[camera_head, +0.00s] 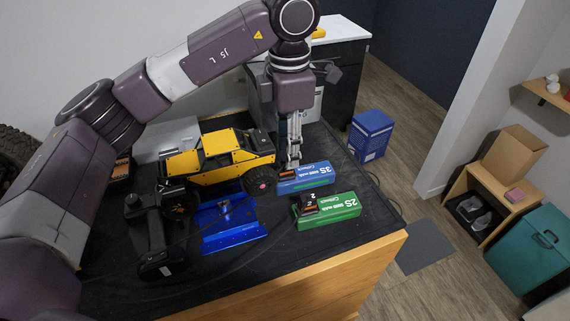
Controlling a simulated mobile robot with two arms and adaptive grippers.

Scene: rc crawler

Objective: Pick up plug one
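A small dark plug with an orange top (287,175) sits at the left end of that battery, just below the fingertips. I cannot tell whether the fingers touch it, and their gap is not clear. A similar plug marked 2 (308,204) sits on the green 2S battery (333,212), nearer the table's front. My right gripper is not in view.
A yellow crawler (222,160) stands left of the batteries, beside a blue stand (232,232). A black transmitter (155,240) is farther left. The black tabletop (350,240) is clear near its front right. A blue crate (370,135) is on the floor.

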